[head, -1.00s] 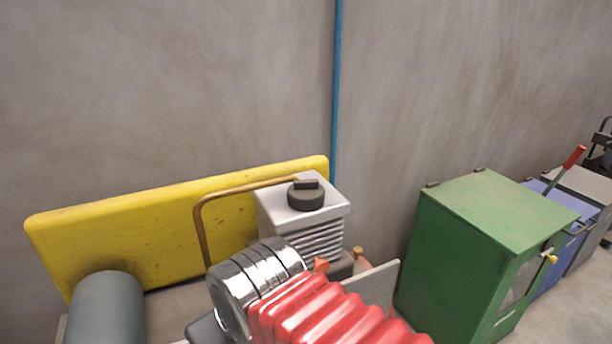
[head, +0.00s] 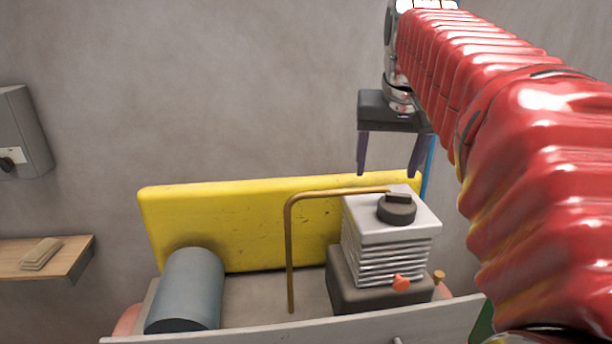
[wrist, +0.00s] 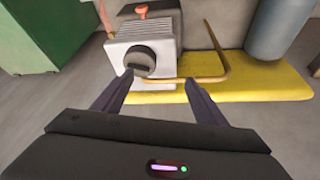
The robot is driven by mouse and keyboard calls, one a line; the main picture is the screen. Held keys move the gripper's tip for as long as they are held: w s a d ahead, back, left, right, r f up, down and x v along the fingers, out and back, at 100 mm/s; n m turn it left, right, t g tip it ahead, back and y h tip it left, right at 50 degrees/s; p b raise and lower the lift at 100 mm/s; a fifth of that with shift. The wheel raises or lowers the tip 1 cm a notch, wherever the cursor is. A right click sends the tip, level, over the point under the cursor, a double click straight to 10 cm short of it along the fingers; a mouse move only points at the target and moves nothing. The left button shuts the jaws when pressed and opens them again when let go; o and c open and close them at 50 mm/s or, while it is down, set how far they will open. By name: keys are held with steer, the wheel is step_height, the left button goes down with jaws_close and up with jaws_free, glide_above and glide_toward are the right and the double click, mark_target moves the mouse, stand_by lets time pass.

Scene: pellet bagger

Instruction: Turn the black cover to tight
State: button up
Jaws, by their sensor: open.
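The black cover (head: 397,208) is a round dark cap with a raised grip bar. It sits on top of the light grey finned block (head: 390,245). In the wrist view the cover (wrist: 140,60) shows from above, beyond and between my fingertips. My gripper (head: 389,172) is open and empty, pointing down above the cover and apart from it. In the wrist view its two fingers (wrist: 158,80) spread to either side. I cannot tell from the cover's look how tight it is.
A copper-coloured pipe (head: 289,235) bends up beside the block and runs to its top. A yellow panel (head: 230,220) stands behind. A grey cylinder (head: 188,290) lies at left. A green cabinet (wrist: 40,35) stands near the block. A wooden shelf (head: 75,256) is far left.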

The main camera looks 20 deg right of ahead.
mark_target(399, 194)
steer(key=d+r+m, duration=0.1)
steer(key=d+r, duration=0.1)
steer(key=d, duration=0.3)
steer(key=shift+d+r, duration=0.3)
steer(key=shift+r, duration=0.05)
steer(key=x, duration=1.3)
steer(key=shift+d+f, duration=0.3)
steer(key=shift+f, duration=0.1)
steer(key=shift+c, duration=0.5)
